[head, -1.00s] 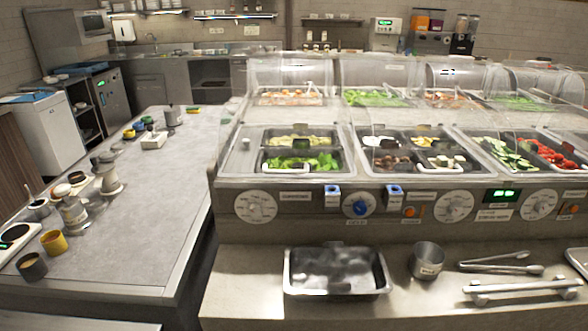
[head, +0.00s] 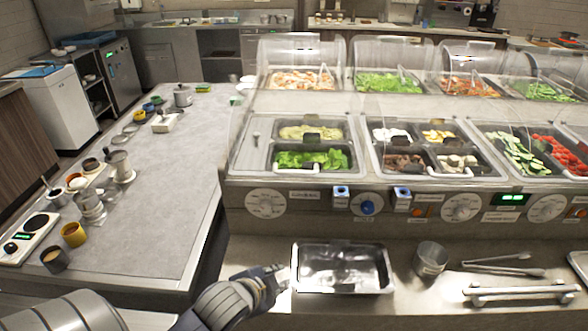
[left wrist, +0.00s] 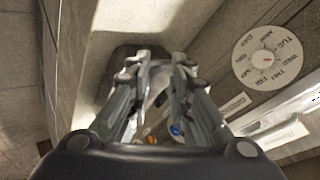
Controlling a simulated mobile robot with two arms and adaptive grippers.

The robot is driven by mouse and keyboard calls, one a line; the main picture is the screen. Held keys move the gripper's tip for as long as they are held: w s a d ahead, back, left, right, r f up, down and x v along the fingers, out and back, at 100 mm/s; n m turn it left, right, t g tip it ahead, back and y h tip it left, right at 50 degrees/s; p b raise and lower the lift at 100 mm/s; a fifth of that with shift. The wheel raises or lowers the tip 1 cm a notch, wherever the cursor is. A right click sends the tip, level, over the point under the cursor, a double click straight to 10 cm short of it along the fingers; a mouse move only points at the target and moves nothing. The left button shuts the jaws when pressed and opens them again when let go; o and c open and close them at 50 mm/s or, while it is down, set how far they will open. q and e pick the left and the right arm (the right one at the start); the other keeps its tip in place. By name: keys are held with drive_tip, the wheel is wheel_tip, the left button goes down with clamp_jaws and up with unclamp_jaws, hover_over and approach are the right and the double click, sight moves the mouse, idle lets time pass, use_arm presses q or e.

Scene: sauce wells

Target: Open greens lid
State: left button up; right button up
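The greens (head: 313,160) are bright green leaves in a dark pan at the front left of the sauce-well counter. A clear lid (head: 250,125) covers this left well section, with its front edge near the counter front. My left gripper (head: 282,277) is low in front of the counter, beside the empty metal tray and apart from the lid. In the left wrist view the two fingers (left wrist: 160,65) stand apart with nothing between them. My right gripper is not in view.
A metal tray (head: 343,268), a steel cup (head: 430,259) and tongs (head: 503,265) lie on the front ledge. Dials, including one with a blue knob (head: 368,207), line the counter front. A grey table (head: 165,200) with jars and a scale stands left.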

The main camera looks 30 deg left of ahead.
use_arm(q)
drive_tip(key=w+a+r+m+t, duration=0.45)
drive_tip(key=w+r, duration=0.25)
drive_tip(key=r, duration=0.2)
drive_tip(key=m+t, duration=0.2)
drive_tip(key=m, duration=0.1)
approach(296, 173)
drive_tip(key=shift+y, duration=0.3)
drive_tip(key=p+x, duration=0.2)
drive_tip(key=x, duration=0.5)
drive_tip(key=shift+w+d+f, duration=0.1)
drive_tip(key=shift+d, duration=0.05)
drive_tip(key=shift+x, duration=0.9)
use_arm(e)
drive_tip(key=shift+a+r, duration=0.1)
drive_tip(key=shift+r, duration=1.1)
use_arm(q)
clamp_jaws()
